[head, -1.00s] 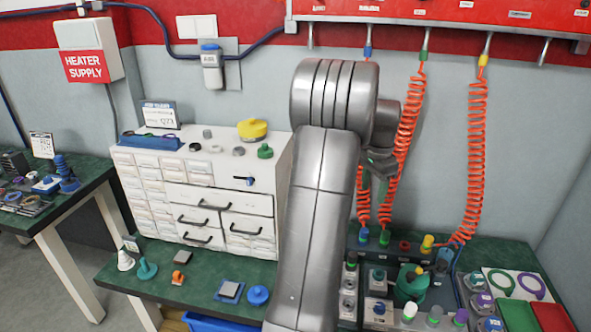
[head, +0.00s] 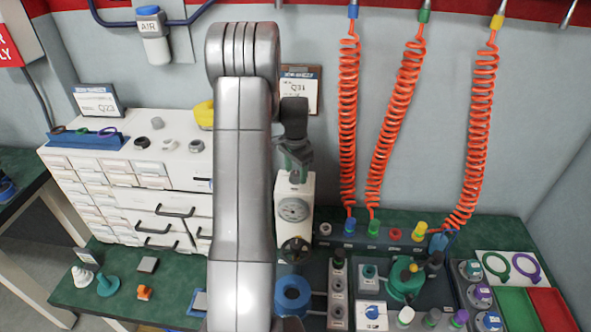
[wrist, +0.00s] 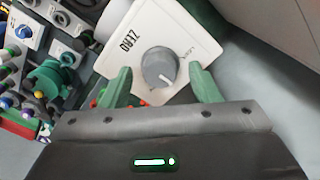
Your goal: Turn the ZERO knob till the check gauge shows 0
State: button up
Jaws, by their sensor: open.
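The ZERO knob (wrist: 159,67) is a round grey dial with a white mark, on a white panel (wrist: 128,58) printed ZERO, in the wrist view. My gripper (wrist: 163,88) is open, its green fingers on either side of the knob's near side, with gaps to it. Whether they reach down to its height I cannot tell. In the head view my gripper (head: 296,160) points down just above a white box (head: 308,190). The round gauge (head: 293,209) on the box's front is too small to read. The knob is not clear in the head view.
Orange coiled hoses (head: 348,120) hang close to the right of my gripper. A white drawer cabinet (head: 125,175) stands left of my arm. A black handwheel (head: 296,250) sits below the gauge.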

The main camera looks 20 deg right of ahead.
jog(key=shift+f, duration=0.15)
jog(key=c, duration=1)
jog(key=shift+n, duration=0.4)
jog(key=n+b, duration=0.1)
jog(key=n, duration=0.1)
jog(key=shift+n, duration=0.4)
jog(key=shift+n+b, duration=0.7)
jog(key=shift+n, duration=1.4)
jog(key=o, duration=1)
